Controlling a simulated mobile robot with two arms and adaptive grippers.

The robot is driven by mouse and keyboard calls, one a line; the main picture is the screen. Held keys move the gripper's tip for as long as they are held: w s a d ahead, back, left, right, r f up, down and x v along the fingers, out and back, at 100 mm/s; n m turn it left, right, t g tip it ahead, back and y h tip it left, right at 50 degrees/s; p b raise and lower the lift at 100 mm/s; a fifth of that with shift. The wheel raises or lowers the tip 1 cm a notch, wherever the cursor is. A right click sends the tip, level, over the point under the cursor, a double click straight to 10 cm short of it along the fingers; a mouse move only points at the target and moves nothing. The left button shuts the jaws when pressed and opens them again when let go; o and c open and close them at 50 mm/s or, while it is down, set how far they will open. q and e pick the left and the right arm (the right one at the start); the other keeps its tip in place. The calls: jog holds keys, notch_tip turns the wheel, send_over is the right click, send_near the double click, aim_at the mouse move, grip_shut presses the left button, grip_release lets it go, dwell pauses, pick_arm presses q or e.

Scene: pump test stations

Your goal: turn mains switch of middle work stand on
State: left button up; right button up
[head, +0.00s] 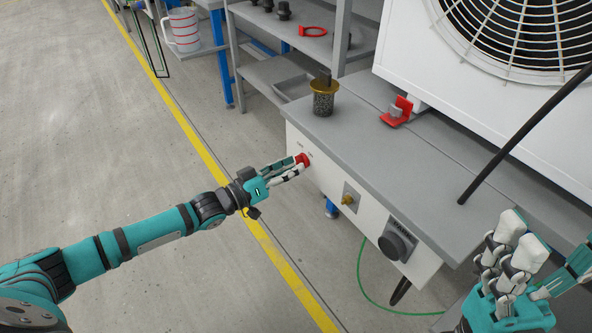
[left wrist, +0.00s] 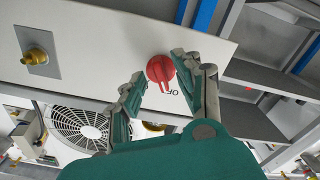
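The red mains switch (head: 303,159) is a rotary knob on the white front panel of the work stand, near its left end. In the left wrist view the red knob (left wrist: 160,69) shows whole, with its ridge pointing toward the partly hidden letters "OF" (left wrist: 172,92). My left gripper (head: 299,168) is at the knob. In the left wrist view its fingers (left wrist: 158,78) are spread on either side of the knob, with a visible gap on the left; I cannot tell whether the right finger touches. My right gripper (head: 543,245) is open and empty at the lower right, fingers up.
The panel also has a brass fitting (head: 348,199) and a dark round knob (head: 396,244). On the stand top are a brass-topped filter (head: 323,97) and a red bracket (head: 397,111). A large fan unit (head: 480,50) stands behind. A green cable (head: 361,275) lies on the floor. The left floor is clear.

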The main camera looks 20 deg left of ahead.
pick_arm(q)
jog(key=shift+x, duration=0.9)
jog(key=shift+c, duration=0.3)
grip_shut()
